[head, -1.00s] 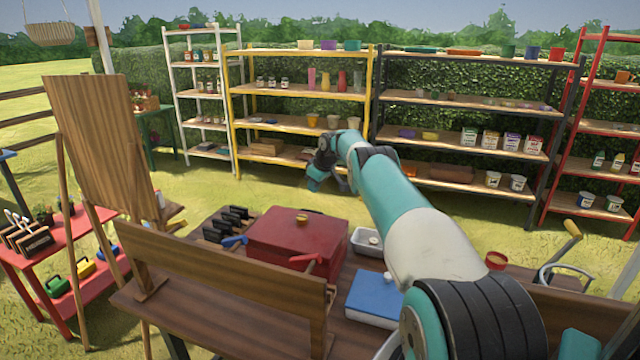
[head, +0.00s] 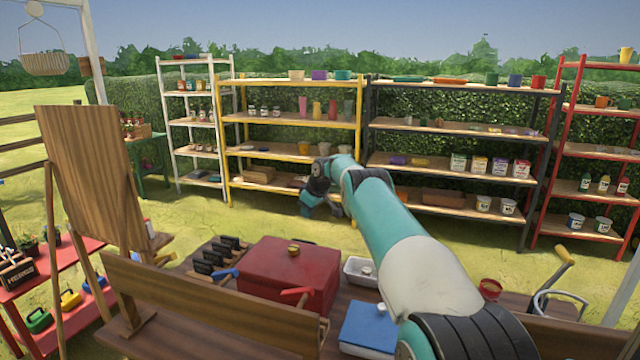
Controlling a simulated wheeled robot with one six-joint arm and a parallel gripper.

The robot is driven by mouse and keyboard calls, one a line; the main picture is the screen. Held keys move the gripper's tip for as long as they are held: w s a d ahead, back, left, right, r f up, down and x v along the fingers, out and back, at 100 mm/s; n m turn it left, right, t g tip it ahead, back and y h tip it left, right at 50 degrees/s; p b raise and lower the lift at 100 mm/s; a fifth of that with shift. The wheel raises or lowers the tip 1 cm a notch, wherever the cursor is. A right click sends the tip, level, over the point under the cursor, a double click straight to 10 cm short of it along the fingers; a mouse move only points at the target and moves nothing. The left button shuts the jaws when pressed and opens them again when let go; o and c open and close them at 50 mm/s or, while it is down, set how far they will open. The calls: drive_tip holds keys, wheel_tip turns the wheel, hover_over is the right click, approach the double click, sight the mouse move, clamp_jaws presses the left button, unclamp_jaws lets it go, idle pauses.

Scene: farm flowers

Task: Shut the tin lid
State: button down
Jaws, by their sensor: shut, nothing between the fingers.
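A red box (head: 282,279) with a flat red lid and a small yellow knob (head: 293,249) on top sits on the wooden workbench; it looks like the tin. Its lid looks down on the box, but I cannot tell whether it is fully shut. My gripper (head: 335,210) is small and partly hidden at the far end of my arm, beyond and above the box. It is shut and empty, apart from the box. A blue box (head: 369,330) with a small pale knob lies right of the red box.
Dark-handled tools (head: 220,256) stand left of the red box. A pale tray (head: 362,270) is behind the blue box. A wooden board (head: 205,310) runs along the bench's near side. A red pot (head: 490,289) stands right. Shelves line the hedge behind, with grass between.

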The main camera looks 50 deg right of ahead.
drive_tip(key=b+v, duration=0.6)
drive_tip(key=v, duration=0.9)
drive_tip(key=shift+s+r+b, duration=0.2)
drive_tip(key=shift+s+b, duration=0.05)
drive_tip(key=shift+b, duration=0.05)
drive_tip(key=shift+a, duration=0.2)
